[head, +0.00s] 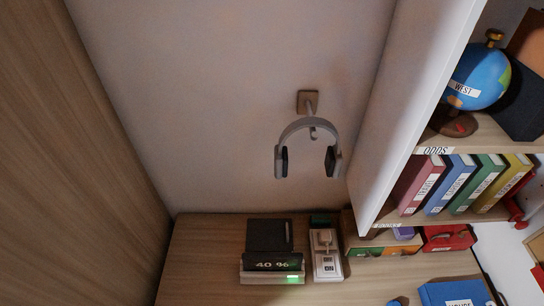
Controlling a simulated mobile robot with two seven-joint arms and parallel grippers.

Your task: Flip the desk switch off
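A narrow white power strip (327,268) lies on the wooden desk (200,262), next to a dock. A pale plug-like block sits at its upper end, and a small dark patch, which may be the switch, is at its lower half. The on or off position is too small to tell. The dock (262,277) reads "40 %" and has a green light at its front edge. A dark flat panel (270,235) stands behind it. Neither of my grippers is in view.
Headphones (308,130) hang from a wall hook above the desk. A white shelf side panel (410,110) rises at the right, with binders (455,185) and a globe (478,77) on the shelves. A blue box (455,292) lies at the desk's front right. The desk's left part is clear.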

